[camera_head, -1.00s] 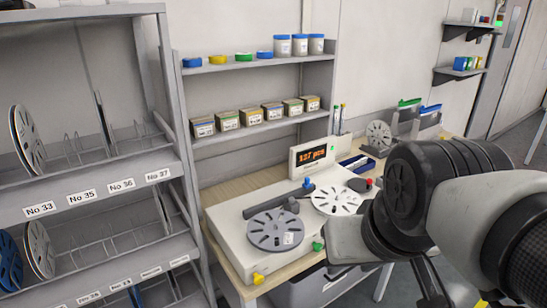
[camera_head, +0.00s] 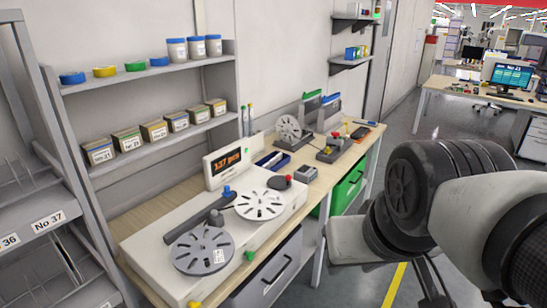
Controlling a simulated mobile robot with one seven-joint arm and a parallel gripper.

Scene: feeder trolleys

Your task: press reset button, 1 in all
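The white reel counter (camera_head: 140,252) stands on a wooden bench, with an orange-lit display (camera_head: 226,160) at its back reading about "137 pcs". Small coloured buttons or knobs show on it: a yellow one (camera_head: 195,304) at the front corner, a green one (camera_head: 250,256) on the front edge, a blue one (camera_head: 227,191) and a red one (camera_head: 288,179) further back. I cannot read which is the reset button. A grey reel (camera_head: 190,252) and a white reel (camera_head: 247,205) lie on the counter. My arm fills the right side, apart from the counter; my gripper's fingertips are not visible.
A shelf with small boxes (camera_head: 155,130) and jars (camera_head: 177,51) stands behind. A reel rack (camera_head: 20,247) is at the left. Open floor (camera_head: 425,150) lies to the right.

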